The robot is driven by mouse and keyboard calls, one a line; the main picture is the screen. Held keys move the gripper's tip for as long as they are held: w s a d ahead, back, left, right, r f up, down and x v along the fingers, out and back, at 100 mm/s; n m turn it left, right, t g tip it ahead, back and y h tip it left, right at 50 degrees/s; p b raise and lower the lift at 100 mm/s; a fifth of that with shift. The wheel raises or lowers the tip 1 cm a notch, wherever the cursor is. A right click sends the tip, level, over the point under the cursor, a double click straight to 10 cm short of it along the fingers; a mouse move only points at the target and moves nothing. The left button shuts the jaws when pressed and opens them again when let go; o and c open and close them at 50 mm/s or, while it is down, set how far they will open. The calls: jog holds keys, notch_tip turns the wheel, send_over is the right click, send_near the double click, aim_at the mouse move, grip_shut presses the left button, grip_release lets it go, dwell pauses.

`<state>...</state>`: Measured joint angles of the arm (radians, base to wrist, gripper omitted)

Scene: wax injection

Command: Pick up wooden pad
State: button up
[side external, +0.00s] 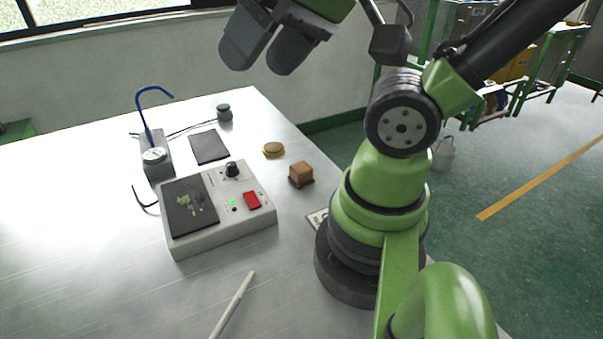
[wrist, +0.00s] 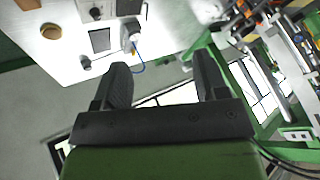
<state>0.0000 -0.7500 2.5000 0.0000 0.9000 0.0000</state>
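A brown wooden block (side external: 301,173) stands on the metal table near my base, on a thin dark-brown piece. A small round tan-brown disc (side external: 273,149) lies just behind and left of it. I cannot tell for sure which of these is the wooden pad. The disc (wrist: 52,31) is at the upper left of the wrist view, with part of the brown block (wrist: 27,4) cut off at the top edge. My gripper (side external: 258,58) is raised high above the table's far side, away from both. Its two dark fingers (wrist: 161,66) are apart, with nothing between them.
A grey device (side external: 235,232) with a dark plate, knob and red switch stands on the table (side external: 90,270). Behind it are a flat black square (side external: 209,146), a gauge unit (side external: 155,156) with a blue hook, and a black knob (side external: 224,113). A pale rod (side external: 232,303) lies in front.

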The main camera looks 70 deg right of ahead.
jog(key=m+g+h, duration=0.2)
jog(key=m+g, duration=0.2)
jog(key=g, duration=0.3)
send_over(300, 166)
notch_tip(300, 166, down, 20)
jog(key=shift+d+f, duration=0.1)
jog(key=shift+d, duration=0.05)
notch_tip(300, 166, down, 4)
jog(key=shift+f, duration=3)
jog(key=c, duration=1)
